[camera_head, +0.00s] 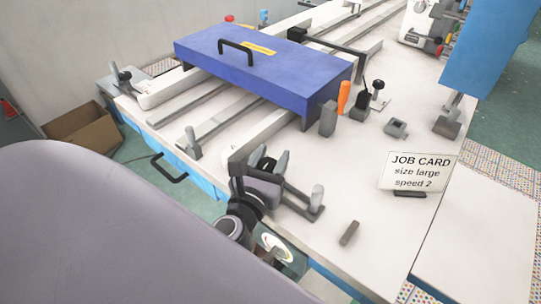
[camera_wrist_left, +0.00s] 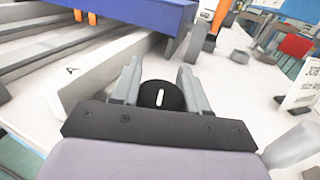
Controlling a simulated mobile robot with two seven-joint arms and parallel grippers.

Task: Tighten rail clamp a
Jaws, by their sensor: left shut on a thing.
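Rail clamp a shows in the left wrist view as a round black knob (camera_wrist_left: 160,96) with a white line on its top. It stands beside the end of a pale rail (camera_wrist_left: 85,75) marked "A". My left gripper (camera_wrist_left: 160,82) has its two grey fingers on either side of the knob and is shut on it. In the head view my left gripper (camera_head: 272,162) is at the near end of the rails, and its fingers mostly hide the knob. The white line points roughly away from my wrist. My right gripper is in neither view.
A blue box-like cover (camera_head: 262,65) with a black handle spans the rails behind. An orange-handled tool (camera_head: 344,97) and small grey blocks stand to the right. A job card (camera_head: 417,171) reads "size large, speed 2". A grey lever (camera_head: 317,198) stands close right of my gripper.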

